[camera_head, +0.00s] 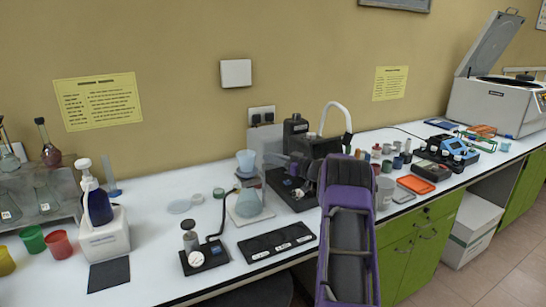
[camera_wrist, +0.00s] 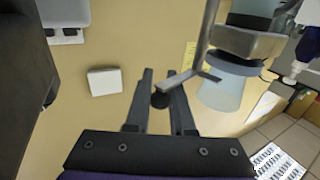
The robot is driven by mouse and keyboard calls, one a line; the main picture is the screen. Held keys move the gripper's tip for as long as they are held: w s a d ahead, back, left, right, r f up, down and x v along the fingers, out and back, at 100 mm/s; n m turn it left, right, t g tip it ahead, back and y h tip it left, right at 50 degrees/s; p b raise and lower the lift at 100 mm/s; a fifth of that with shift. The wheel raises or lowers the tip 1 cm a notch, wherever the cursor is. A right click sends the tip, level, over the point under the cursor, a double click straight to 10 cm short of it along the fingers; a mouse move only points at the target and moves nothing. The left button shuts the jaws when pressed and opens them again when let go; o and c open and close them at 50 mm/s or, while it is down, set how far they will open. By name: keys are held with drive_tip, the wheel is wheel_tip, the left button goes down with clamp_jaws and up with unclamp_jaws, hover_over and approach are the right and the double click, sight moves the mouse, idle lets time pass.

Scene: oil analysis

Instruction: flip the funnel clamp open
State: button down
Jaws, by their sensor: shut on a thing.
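A light blue funnel cup (camera_head: 246,160) stands on a pale blue-grey flask (camera_head: 249,204), left of my arm in the head view. The wrist view shows the translucent cup (camera_wrist: 224,93), a grey joint piece (camera_wrist: 247,42) and part of the flask (camera_wrist: 255,8). The clamp is a bent metal bar (camera_wrist: 208,40) beside the joint. Its flat lever (camera_wrist: 186,83) reaches between my fingers and ends in a dark knob (camera_wrist: 160,99). My gripper (camera_wrist: 160,85) is shut on this knob end. In the head view the clamp is too small to tell its state.
A black stand with a small gauge device (camera_head: 195,248) and a black tray (camera_head: 276,243) lie in front. A dark bottle and pump (camera_head: 295,127) stand behind my wrist. Small cups (camera_head: 385,152) are at right.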

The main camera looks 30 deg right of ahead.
idle(0.3)
drive_tip(key=c, duration=0.8)
unclamp_jaws()
drive_tip(key=v, duration=1.7)
drive_tip(key=shift+s+b, duration=0.2)
drive_tip(key=shift+b, duration=0.15)
drive_tip(key=shift+d, duration=0.1)
